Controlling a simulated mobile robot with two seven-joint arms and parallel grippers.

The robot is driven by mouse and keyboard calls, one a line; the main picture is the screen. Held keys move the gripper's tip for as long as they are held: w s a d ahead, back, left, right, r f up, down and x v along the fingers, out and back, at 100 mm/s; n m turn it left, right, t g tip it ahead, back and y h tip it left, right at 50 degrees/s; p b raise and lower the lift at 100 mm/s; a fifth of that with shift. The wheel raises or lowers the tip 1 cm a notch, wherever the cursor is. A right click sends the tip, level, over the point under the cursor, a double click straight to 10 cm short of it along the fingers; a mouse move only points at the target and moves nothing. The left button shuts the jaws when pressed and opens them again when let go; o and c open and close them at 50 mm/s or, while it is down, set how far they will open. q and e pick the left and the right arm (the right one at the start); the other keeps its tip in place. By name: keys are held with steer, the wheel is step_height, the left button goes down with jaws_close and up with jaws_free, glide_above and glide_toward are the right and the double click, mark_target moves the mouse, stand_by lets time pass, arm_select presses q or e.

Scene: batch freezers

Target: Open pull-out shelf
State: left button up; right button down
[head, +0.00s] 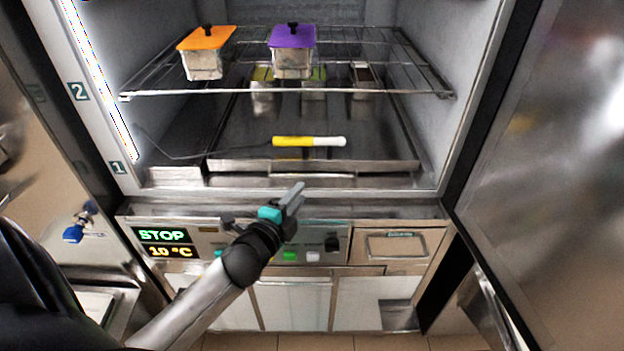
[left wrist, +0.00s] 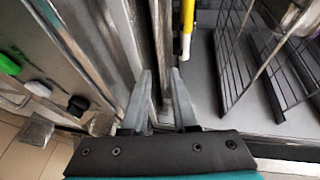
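A flat metal pull-out shelf (head: 360,166) sits low inside the open freezer, with its raised front edge facing me. A bar with a yellow and white handle (head: 310,141) shows just above that front edge; the handle also shows at the top of the left wrist view (left wrist: 187,30). My left gripper (head: 296,194) is in front of the freezer's lower sill, just below the shelf front. In the left wrist view my left gripper (left wrist: 160,82) has its two fingers apart, with a metal edge behind the gap. I cannot tell whether they touch anything. My right gripper is not in view.
A wire rack (head: 360,80) above holds an orange-lidded container (head: 206,52) and a purple-lidded container (head: 292,50). Several containers stand lower, at the back. The open door (head: 550,180) is at right. A control panel (head: 165,243) reads STOP and 10 °C below the sill.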

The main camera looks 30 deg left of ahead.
mark_target(313, 177)
arm_select(q)
steer(key=b+x, duration=0.1)
steer(key=x, duration=0.7)
steer(key=shift+w, duration=0.2)
jaws_close()
stand_by(1.3)
